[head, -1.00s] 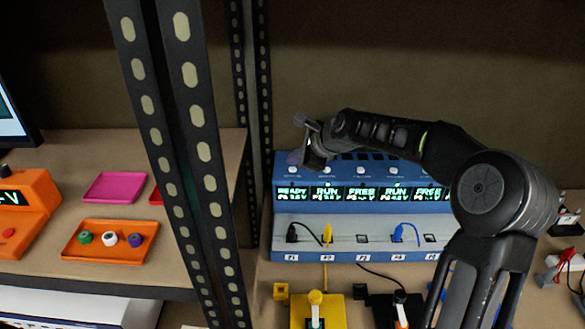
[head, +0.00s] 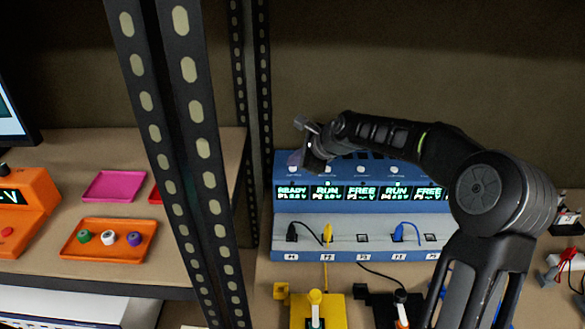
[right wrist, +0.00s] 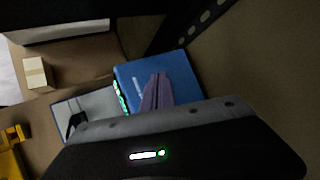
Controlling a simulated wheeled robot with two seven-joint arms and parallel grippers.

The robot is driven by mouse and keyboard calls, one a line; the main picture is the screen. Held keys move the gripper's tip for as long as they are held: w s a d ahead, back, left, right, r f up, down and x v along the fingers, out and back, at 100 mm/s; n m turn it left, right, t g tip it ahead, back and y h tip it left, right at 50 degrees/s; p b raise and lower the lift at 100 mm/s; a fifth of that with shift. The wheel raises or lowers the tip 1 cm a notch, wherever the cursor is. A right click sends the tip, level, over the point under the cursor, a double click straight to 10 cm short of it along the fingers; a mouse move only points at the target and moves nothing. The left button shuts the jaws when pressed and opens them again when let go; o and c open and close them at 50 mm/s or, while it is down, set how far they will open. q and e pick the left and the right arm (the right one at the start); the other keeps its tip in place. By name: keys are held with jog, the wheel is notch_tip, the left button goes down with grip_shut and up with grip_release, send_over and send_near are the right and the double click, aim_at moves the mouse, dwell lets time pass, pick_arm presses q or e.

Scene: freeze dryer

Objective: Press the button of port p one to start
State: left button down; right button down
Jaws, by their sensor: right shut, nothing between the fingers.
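A blue multi-port station (head: 350,226) stands on the shelf in the head view. Its green displays read READY on the far left, then RUN, FREE, RUN and FREE. The leftmost port, p one, has a black plug (head: 292,233) in it; its display (head: 292,193) reads READY. My right gripper (head: 299,160) is shut and empty, over the left end of the station's upper face. In the right wrist view the closed fingers (right wrist: 157,92) lie over the blue top (right wrist: 180,72). Contact cannot be told. My left gripper is not in view.
A yellow plug and a blue plug sit in other ports. A yellow device (head: 318,312) and a black one stand in front. A perforated shelf post (head: 205,150) rises left of the station. An orange tray (head: 85,251) lies beyond it.

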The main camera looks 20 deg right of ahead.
jog(key=shift+f, duration=0.15)
dwell(0.3)
jog(key=shift+r+p, duration=0.45)
jog(key=shift+r, duration=0.2)
notch_tip(320, 180, up, 6)
jog(key=p, duration=0.5)
dwell(0.8)
